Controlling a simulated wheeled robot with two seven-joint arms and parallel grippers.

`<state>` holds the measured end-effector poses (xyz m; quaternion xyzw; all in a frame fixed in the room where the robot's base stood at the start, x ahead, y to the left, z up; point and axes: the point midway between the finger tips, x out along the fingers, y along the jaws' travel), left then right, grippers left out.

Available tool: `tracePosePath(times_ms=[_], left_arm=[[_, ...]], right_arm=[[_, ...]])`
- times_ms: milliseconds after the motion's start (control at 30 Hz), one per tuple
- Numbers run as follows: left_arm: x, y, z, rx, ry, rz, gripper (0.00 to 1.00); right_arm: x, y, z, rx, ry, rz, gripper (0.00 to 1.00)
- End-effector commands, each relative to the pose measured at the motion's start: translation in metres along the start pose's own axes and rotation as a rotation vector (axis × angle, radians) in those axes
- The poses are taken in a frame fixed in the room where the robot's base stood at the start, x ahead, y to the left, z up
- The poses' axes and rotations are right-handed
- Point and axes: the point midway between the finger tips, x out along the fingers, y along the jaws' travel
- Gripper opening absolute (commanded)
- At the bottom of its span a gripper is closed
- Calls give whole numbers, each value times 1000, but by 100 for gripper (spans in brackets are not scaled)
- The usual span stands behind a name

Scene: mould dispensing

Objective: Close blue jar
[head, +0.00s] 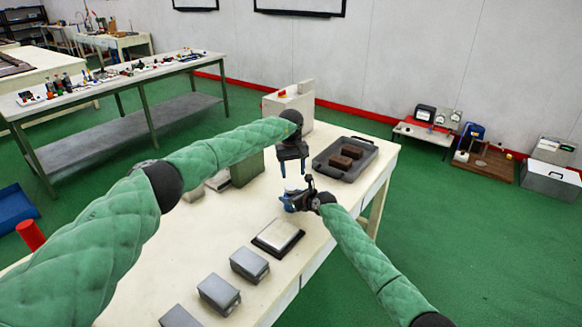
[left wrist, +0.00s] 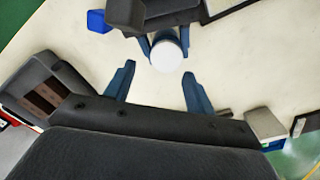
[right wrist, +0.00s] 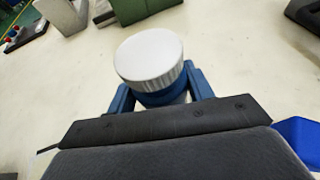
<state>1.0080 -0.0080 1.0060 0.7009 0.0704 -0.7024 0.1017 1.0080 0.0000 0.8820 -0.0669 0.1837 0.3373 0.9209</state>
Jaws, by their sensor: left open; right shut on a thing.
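The jar has a white ridged lid (right wrist: 150,55) on top and a blue part (right wrist: 158,97) just below it. My right gripper (right wrist: 160,85) is shut around the jar, with one blue finger on each side, and holds it near the table's middle. My left gripper (head: 293,172) is open and points down above the jar. In the left wrist view, the white lid (left wrist: 166,55) shows just beyond the gap between the open left fingers (left wrist: 158,73). Most of the jar's body is hidden by the right gripper. I cannot tell how tightly the lid sits.
A dark tray (head: 365,173) with brown blocks lies at the table's far right. A flat scale-like plate (head: 278,237) and several grey boxes (head: 219,293) are nearer the front. A green block (head: 247,170) stands behind the left arm. A blue object (left wrist: 97,20) lies near the right gripper.

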Motion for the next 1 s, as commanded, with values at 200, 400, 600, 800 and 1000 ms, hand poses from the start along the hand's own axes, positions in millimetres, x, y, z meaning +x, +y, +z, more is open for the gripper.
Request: tracePosePath(times_ms=[200, 400, 600, 800, 1000], left_arm=[[-4, 0, 0, -294, 1, 2, 55], [-7, 1, 0, -581, 1, 1, 55], [-9, 1, -1, -868, 2, 1, 55], [-12, 1, -1, -1155, 4, 2, 55], [-14, 0, -2, -1442, 7, 2, 55]], right_arm=[[0, 0, 0, 0, 0, 0, 0], [0, 0, 0, 0, 0, 0, 0], [0, 0, 0, 0, 0, 0, 0], [0, 0, 0, 0, 0, 0, 0], [0, 0, 0, 0, -1, 0, 0]])
